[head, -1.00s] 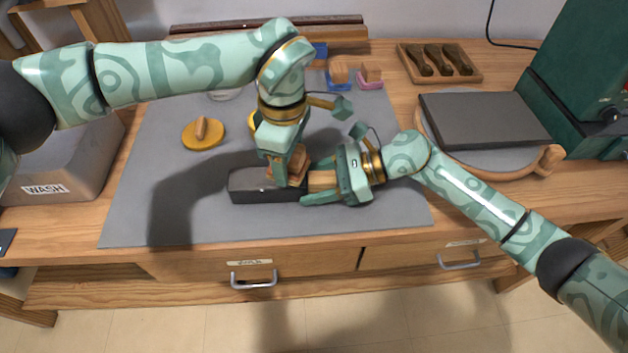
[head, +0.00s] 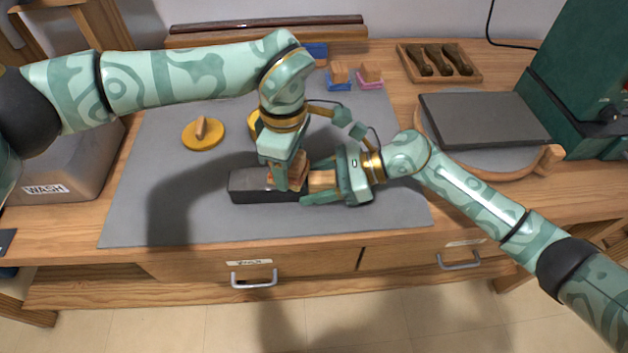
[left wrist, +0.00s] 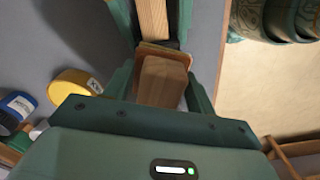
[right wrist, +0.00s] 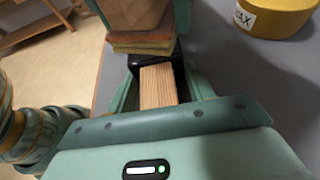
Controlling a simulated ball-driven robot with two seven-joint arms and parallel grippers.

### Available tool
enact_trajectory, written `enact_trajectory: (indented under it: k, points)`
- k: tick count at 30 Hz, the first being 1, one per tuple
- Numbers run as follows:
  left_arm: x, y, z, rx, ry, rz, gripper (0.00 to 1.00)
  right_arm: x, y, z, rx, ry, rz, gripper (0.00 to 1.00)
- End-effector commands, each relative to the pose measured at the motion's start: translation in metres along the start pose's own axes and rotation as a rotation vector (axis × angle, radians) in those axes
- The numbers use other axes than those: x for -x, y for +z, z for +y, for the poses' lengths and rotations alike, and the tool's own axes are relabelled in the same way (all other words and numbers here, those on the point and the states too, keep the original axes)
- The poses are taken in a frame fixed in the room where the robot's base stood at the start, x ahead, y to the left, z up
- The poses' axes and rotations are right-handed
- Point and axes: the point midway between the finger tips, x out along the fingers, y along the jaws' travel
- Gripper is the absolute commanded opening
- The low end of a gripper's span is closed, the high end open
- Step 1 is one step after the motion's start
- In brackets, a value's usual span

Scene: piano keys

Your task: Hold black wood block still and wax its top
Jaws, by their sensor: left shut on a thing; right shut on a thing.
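The black wood block (head: 250,186) lies flat on the grey mat, its dark part to the left and a bare wood end (head: 321,181) to the right. My right gripper (head: 322,183) is shut on that bare end, which also shows in the right wrist view (right wrist: 158,86). My left gripper (head: 288,177) points down over the block, shut on the wooden grip of an applicator (left wrist: 160,82). The applicator's brownish pad (right wrist: 142,44) is at the block's top near the bare end; exact contact is hard to tell. A yellow wax tin (right wrist: 272,18) stands behind, mostly hidden in the head view.
A yellow lid with a wooden knob (head: 202,134) lies on the mat. Blue and pink-based wooden blocks (head: 370,75) stand at the back. A grey WASH bin (head: 85,170) is left; a round board with a dark slab (head: 485,118) is right. The mat's front is clear.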

Motion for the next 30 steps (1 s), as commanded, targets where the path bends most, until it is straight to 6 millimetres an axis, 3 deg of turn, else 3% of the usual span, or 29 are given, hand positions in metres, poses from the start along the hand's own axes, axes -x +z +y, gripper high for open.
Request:
enact_trajectory:
  k: [14,30]
  points:
    - [-0.006,-0.003,-0.001,-0.001,0.001,0.000,0.37,0.000,-0.003,0.001,-0.003,0.001,0.004,0.25]
    - [-0.005,-0.034,-0.013,-0.001,0.001,0.000,0.37,0.000,-0.003,0.001,-0.003,0.001,0.004,0.25]
